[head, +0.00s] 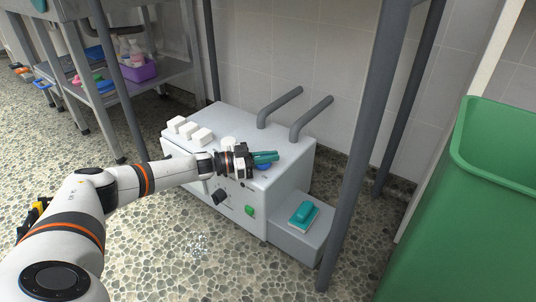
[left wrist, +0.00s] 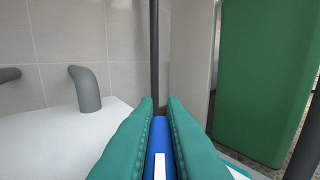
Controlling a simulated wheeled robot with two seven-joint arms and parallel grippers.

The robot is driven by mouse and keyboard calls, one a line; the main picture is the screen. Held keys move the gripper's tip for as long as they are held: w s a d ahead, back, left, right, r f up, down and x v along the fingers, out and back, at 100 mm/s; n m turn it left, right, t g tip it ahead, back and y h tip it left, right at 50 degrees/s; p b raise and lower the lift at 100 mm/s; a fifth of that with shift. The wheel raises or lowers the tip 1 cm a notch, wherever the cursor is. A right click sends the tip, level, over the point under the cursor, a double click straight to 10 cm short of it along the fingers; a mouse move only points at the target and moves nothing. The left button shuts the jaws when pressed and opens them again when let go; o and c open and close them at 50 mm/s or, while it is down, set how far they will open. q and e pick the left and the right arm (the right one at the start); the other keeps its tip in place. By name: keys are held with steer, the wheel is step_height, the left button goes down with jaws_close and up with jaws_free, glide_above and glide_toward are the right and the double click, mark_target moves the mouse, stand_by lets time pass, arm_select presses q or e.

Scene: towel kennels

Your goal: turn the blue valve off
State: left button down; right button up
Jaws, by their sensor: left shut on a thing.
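The blue valve (head: 264,167) sits on the top of a white box-shaped machine (head: 240,125), near its front right edge. My left gripper (head: 266,157) reaches in from the left over the machine top, and its teal fingers hide most of the valve in the head view. In the left wrist view the blue valve handle (left wrist: 161,132), with a white stripe on it, stands between the two teal fingers, and the gripper is shut on it. My right gripper is not in view.
Two grey bent pipes (head: 279,106) rise behind the valve. White blocks (head: 189,130) sit on the machine's left top. A grey step (head: 290,236) bears a teal item (head: 303,213). A grey post (head: 366,140) and green bin (head: 465,215) stand right. A shelf holds a purple basket (head: 139,72).

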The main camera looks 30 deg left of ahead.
arm_select(q)
steer(key=shift+r+m+g+h, duration=0.1)
steer(key=shift+m+g+h, duration=0.4)
steer(key=shift+g, duration=0.1)
steer(key=c, duration=1.5)
jaws_free()
steer(key=p+v, duration=0.4)
steer(key=v, duration=0.7)
steer(key=shift+s+a+p, duration=0.3)
steer(key=shift+a, duration=0.05)
